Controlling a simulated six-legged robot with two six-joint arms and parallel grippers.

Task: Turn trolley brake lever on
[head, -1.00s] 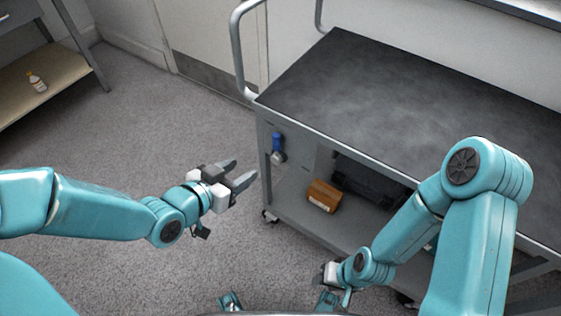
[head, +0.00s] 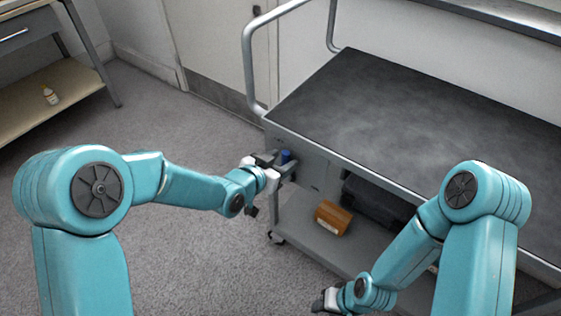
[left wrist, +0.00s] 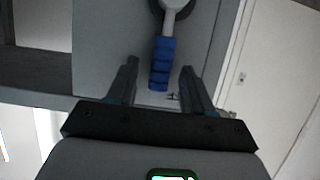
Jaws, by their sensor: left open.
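The trolley (head: 415,115) stands at the right with a dark top and a grey tubular handle. Its brake lever has a blue ribbed grip (head: 286,156) on the front panel near the left corner. In the left wrist view the blue grip (left wrist: 162,64) lies between the fingertips of my left gripper (left wrist: 160,75), with a gap on each side. In the head view my left gripper (head: 276,167) is open at the lever and partly covers it. My right gripper (head: 328,300) is low at the bottom, and its fingers are not clear.
On the trolley's lower shelf are an orange-brown box (head: 333,217) and a dark case (head: 378,203).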

